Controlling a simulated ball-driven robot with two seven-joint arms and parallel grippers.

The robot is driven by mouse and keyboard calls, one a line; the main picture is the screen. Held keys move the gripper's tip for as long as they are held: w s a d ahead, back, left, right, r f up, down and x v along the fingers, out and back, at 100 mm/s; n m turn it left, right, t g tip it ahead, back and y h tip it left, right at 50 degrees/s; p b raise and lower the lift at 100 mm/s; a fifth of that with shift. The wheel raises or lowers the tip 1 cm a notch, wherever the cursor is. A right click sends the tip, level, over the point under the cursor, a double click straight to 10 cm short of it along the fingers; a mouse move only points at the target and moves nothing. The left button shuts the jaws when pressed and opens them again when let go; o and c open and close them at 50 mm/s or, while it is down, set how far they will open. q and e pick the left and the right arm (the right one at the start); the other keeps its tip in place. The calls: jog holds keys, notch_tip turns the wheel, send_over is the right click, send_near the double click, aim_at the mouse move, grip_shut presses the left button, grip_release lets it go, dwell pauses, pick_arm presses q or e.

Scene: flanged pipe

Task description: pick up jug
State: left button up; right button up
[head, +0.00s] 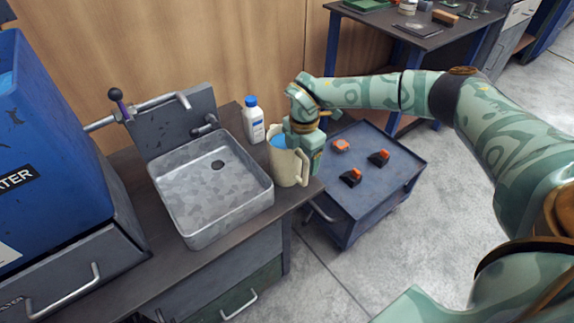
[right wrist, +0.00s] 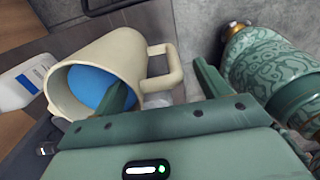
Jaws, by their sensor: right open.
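The cream jug (head: 287,168), with blue inside it, stands upright on the dark counter to the right of the sink. My right gripper (head: 305,165) is at the jug's right side, pointing down. In the right wrist view, the jug (right wrist: 88,62) shows its open mouth and its handle (right wrist: 170,68). There the open fingers of my right gripper (right wrist: 163,88) are on either side of the handle. One finger overlaps the jug's mouth; I cannot tell whether it is inside or touching. My left gripper is not in view.
A white bottle with a blue cap (head: 253,122) stands behind the jug. The metal sink (head: 212,190) is to its left. A blue cart (head: 380,205) with several orange-and-black items is to the right. A workbench (head: 420,35) stands farther back.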

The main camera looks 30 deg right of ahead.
jog(key=shift+f, duration=0.1)
jog(key=shift+c, duration=0.8)
grip_shut()
